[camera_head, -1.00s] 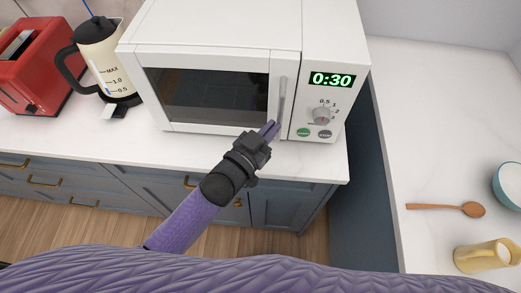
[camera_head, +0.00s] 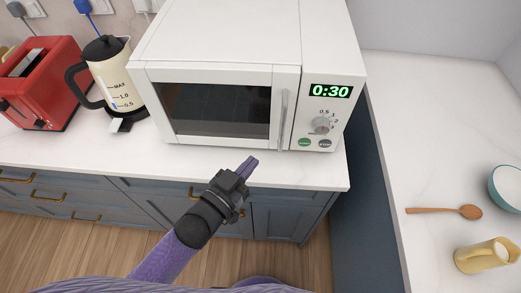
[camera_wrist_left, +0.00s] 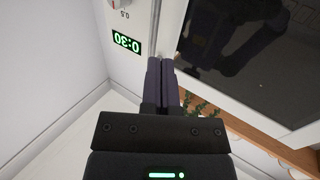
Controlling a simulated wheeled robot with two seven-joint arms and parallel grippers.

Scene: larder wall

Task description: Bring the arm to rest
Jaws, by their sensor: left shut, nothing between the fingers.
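My left gripper (camera_head: 250,163) is shut and empty. It is in front of the microwave, over the front edge of the white counter, and looks apart from the door. In the left wrist view its two dark fingers (camera_wrist_left: 161,75) lie together, with the microwave's front beyond them. My right gripper does not show in any view.
The white microwave (camera_head: 232,75) has its door closed and its display (camera_head: 331,91) reads 0:30. A kettle (camera_head: 113,75) and a red toaster (camera_head: 45,85) stand to the left. A wooden spoon (camera_head: 445,211), a yellow jug (camera_head: 485,256) and a teal-edged bowl (camera_head: 508,188) are on the right counter.

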